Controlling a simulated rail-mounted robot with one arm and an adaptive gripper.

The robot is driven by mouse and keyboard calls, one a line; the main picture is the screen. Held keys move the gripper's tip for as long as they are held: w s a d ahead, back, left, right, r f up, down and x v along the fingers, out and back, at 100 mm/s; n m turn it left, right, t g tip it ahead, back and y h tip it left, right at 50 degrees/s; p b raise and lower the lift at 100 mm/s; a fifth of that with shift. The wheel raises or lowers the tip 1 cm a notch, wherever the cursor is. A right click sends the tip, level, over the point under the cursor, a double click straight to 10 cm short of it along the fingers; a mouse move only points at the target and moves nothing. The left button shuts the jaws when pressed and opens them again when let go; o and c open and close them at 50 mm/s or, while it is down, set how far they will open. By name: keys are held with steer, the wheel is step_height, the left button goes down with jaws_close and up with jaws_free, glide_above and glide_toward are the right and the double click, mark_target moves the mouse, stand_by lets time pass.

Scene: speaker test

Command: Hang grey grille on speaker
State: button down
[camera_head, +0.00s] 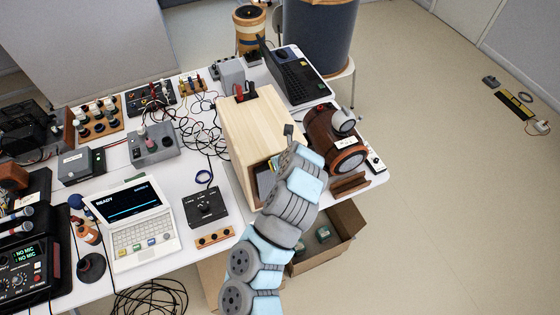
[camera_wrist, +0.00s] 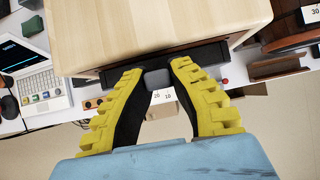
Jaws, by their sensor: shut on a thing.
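The speaker is a pale wooden box (camera_head: 255,118) near the table's right side. Its top also fills the upper middle of the wrist view (camera_wrist: 150,30). A dark frame-like panel, apparently the grille (camera_wrist: 105,80), runs along the box's front edge in the wrist view; its face is hidden. My gripper (camera_wrist: 157,78) has its yellow fingers closed on a small grey block at the middle of this panel. The panel lies close against the box's front edge; I cannot tell whether it is attached. In the head view my arm covers most of the box's front and the fingers.
A brown barrel-shaped device (camera_head: 325,135) stands right of the speaker. A black control box (camera_head: 205,207) and a white laptop (camera_head: 140,222) are to its left. An open cardboard box (camera_head: 345,222) is below the table edge. Cables cover the table behind.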

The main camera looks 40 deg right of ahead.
steer(key=c, duration=1)
jaws_free()
steer(key=shift+c, duration=0.2)
steer(key=v, duration=1.2)
